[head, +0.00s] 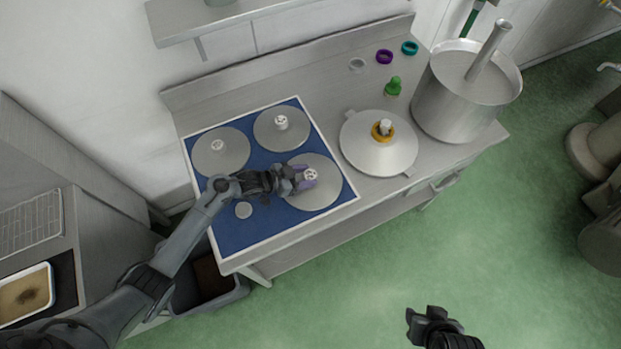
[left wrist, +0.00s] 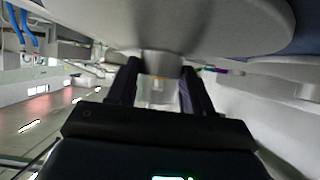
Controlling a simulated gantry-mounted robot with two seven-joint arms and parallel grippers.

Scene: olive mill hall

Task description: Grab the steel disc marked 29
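Three large steel discs with central knobs lie on a blue mat (head: 229,238) on the steel bench: a back-left disc (head: 208,160), a back-right disc (head: 267,137) and a front-right disc (head: 327,192). I cannot read any numbers on them. My left gripper (head: 306,176) is at the front-right disc, its two fingers on either side of the knob. In the left wrist view the fingertips (left wrist: 160,72) close against the knob (left wrist: 160,62), below the disc's broad face (left wrist: 190,22). The disc appears to rest on the mat. My right gripper (head: 424,315) is open and empty over the floor.
Right of the mat stand a lidded round plate (head: 365,155) with an orange ring and a big steel pot (head: 450,115). Small coloured rings and a green piece (head: 393,87) lie behind.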

